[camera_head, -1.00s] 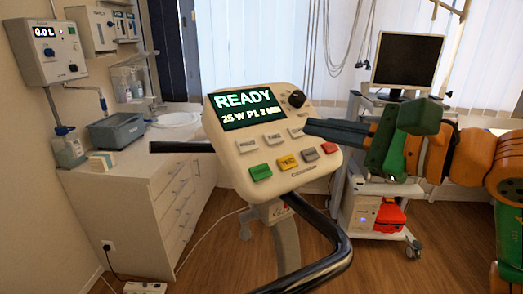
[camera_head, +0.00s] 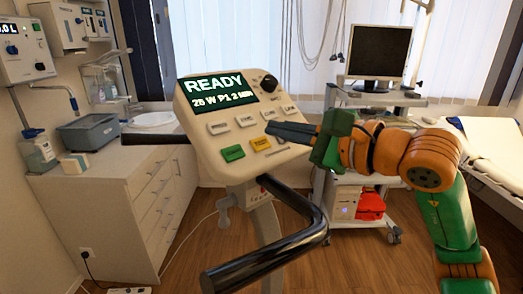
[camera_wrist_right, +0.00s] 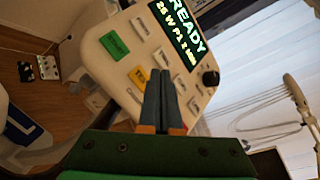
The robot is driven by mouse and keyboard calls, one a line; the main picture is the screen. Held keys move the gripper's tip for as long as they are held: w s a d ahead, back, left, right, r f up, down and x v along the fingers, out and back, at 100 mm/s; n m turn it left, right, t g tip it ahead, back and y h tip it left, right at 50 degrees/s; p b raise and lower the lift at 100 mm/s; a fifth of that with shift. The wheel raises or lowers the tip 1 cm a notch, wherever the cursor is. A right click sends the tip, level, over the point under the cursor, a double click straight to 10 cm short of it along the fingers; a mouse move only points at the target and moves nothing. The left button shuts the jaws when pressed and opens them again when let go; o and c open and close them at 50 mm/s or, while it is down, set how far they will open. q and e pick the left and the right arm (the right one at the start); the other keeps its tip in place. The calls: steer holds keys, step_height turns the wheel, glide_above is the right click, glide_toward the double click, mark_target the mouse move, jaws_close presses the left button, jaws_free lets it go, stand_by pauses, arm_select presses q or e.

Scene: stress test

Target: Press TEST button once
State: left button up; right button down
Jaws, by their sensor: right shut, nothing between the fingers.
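The control panel (camera_head: 206,128) is a cream console with a dark screen (camera_head: 218,88) reading READY and a line below it. The yellow button (camera_head: 261,144), whose label starts with TE in the right wrist view (camera_wrist_right: 138,77), is in its lower row beside the green button (camera_head: 232,153). My right gripper (camera_head: 270,127) is shut and empty. Its fingertips are over the panel, just above and right of the yellow button in the head view. In the wrist view the fingertips (camera_wrist_right: 162,73) are right beside it. I cannot tell whether they touch the panel. My left gripper is out of view.
A dark handlebar (camera_head: 290,250) curves below the panel. A knob (camera_head: 268,83) sits at the panel's upper right. A cart with a monitor (camera_head: 378,52) stands behind my right arm. A white cabinet (camera_head: 90,215) is at the left.

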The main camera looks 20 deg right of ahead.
steer(key=shift+w+a+f, duration=0.15)
steer(key=shift+w+f, duration=0.4)
steer(key=shift+f, duration=0.05)
steer(key=shift+f, duration=0.1)
stand_by(1.5)
steer(key=shift+w+a+f+b, duration=0.1)
steer(key=shift+w+f+b, duration=0.1)
steer(key=shift+b, duration=0.15)
steer(key=shift+w+f, duration=0.15)
steer(key=shift+f, duration=0.2)
stand_by(0.6)
stand_by(0.3)
steer(key=shift+s+r, duration=0.3)
steer(key=shift+r, duration=0.3)
